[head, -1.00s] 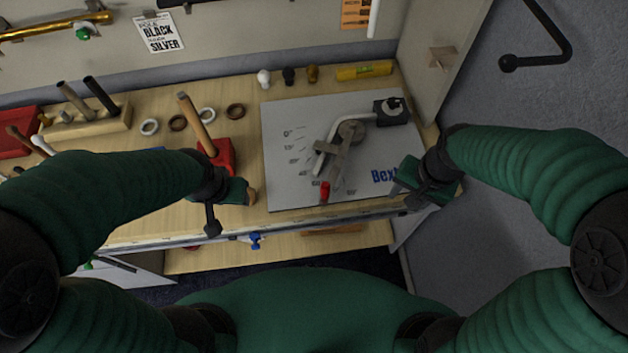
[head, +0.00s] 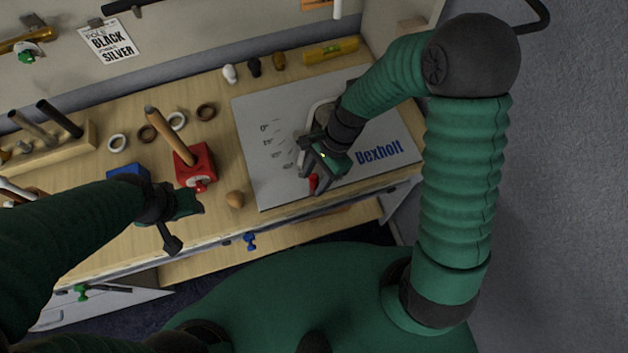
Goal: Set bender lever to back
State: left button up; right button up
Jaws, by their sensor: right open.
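The rest of the lever and most of the bender's body are hidden under my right gripper and forearm. My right gripper (head: 312,165) is open, just above the red tip; I cannot tell whether it touches the lever. My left gripper (head: 190,208) hangs near the table's front edge, left of the plate. Its jaws are not clear.
A red block with a wooden-handled tool (head: 195,168) stands left of the plate, behind my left gripper. A small wooden knob (head: 235,200) lies near the front edge. Rings, a wooden rack (head: 60,145) and a yellow level (head: 330,50) are farther back.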

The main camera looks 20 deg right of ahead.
jog(key=a, duration=0.1)
jog(key=f, duration=0.1)
jog(key=a, duration=0.1)
jog(key=shift+s+a+f, duration=0.2)
jog(key=shift+s+a, duration=0.2)
jog(key=shift+a, duration=0.1)
jog(key=shift+d+f, duration=0.1)
jog(key=shift+d, duration=0.35)
jog(key=shift+d+f, duration=0.1)
jog(key=shift+d, duration=0.65)
jog(key=c, duration=0.4)
jog(key=shift+d, duration=0.1)
jog(key=shift+c, duration=2.7)
jog(key=shift+a, duration=0.35)
grip_shut()
jog(key=shift+a, duration=0.45)
jog(key=shift+s+d, duration=0.1)
jog(key=shift+d, duration=0.3)
pick_arm(q)
jog(key=shift+a, duration=0.3)
jog(key=shift+a, duration=0.2)
pick_arm(e)
jog(key=shift+a, duration=0.2)
